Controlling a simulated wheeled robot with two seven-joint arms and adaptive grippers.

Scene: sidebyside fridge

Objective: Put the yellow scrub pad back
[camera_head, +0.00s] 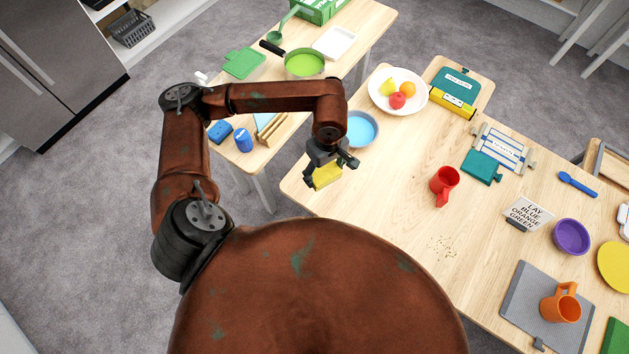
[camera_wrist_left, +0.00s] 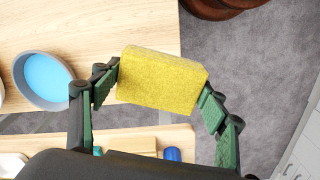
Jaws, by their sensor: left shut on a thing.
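The yellow scrub pad (camera_head: 326,175) is held in my left gripper (camera_head: 328,172) above the left edge of the large wooden table (camera_head: 405,200). In the left wrist view the pad (camera_wrist_left: 162,80) sits between the two green fingers, which press on its ends. A round grey-blue bowl with light blue contents (camera_head: 362,129) stands on the table just beyond the gripper. It also shows in the left wrist view (camera_wrist_left: 43,80). My right gripper does not show in either view.
A second table holds a blue block (camera_head: 220,131), a blue cup (camera_head: 243,141), a wooden rack (camera_head: 268,125) and a green pan (camera_head: 304,64). A fruit plate (camera_head: 420,98), a red mug (camera_head: 444,184) and a sign (camera_head: 527,213) stand on the large table. A gap separates the tables.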

